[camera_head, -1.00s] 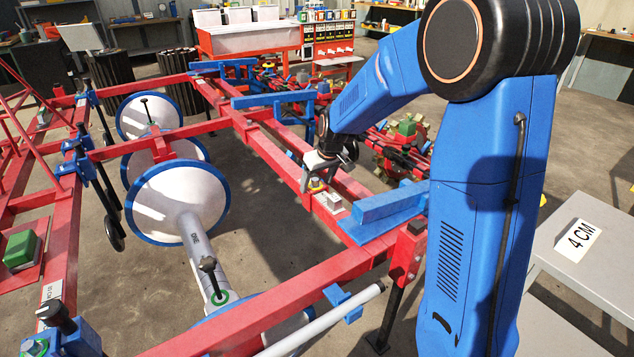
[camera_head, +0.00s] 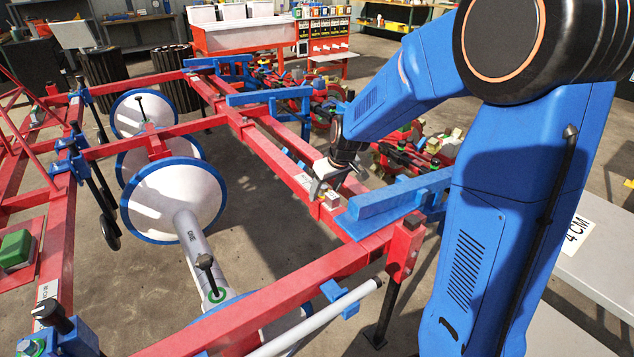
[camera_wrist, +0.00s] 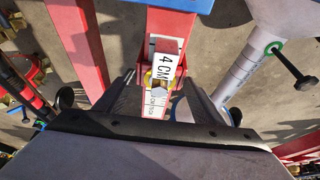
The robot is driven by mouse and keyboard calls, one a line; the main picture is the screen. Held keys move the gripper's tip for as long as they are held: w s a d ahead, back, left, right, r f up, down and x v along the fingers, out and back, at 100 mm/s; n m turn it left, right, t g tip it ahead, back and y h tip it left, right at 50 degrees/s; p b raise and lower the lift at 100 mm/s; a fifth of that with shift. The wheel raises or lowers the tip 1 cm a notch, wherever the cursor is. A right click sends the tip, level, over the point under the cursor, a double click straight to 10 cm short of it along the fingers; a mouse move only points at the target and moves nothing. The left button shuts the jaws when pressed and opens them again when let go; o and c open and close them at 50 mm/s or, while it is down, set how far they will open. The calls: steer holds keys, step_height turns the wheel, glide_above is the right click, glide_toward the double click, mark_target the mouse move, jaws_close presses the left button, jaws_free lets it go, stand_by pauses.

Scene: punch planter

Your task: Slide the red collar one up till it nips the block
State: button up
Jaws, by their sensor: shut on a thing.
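The red collar (camera_wrist: 154,99) sits on the red beam (camera_wrist: 172,25), with a small label and a yellow-ringed bolt on top. My gripper (camera_wrist: 160,84) straddles the beam, its dark fingers on both sides of the collar and shut on it. In the head view my gripper (camera_head: 327,174) is low at the beam and hides most of the collar. The pale block (camera_head: 329,199) lies on the beam just on the near side of the gripper. In the wrist view the block, labelled 4 CM (camera_wrist: 167,58), is right by the collar's bolt. I cannot tell if they touch.
A blue bar (camera_head: 400,193) on a plate crosses the beam close to the block. White discs with blue rims (camera_head: 172,200) stand left of the beam. A grey table (camera_head: 598,262) stands at the right.

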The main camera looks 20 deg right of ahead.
mark_target(333, 195)
steer(key=shift+s+d, duration=0.3)
steer(key=shift+s, duration=0.6)
steer(key=shift+s+d, duration=0.3)
steer(key=shift+s, duration=0.6)
steer(key=o, duration=0.5)
steer(key=shift+r, duration=0.1)
steer(key=v, duration=1.7)
steer(key=shift+s+r, duration=0.1)
steer(key=shift+s, duration=0.05)
steer(key=s+f+m, duration=0.1)
steer(key=s, duration=0.7)
steer(key=s+f+m+h, duration=0.1)
steer(key=s, duration=0.8)
steer(key=s+d+f+m, duration=0.1)
steer(key=s+f, duration=0.1)
steer(key=s, duration=0.6)
steer(key=shift+s+m+t, duration=0.3)
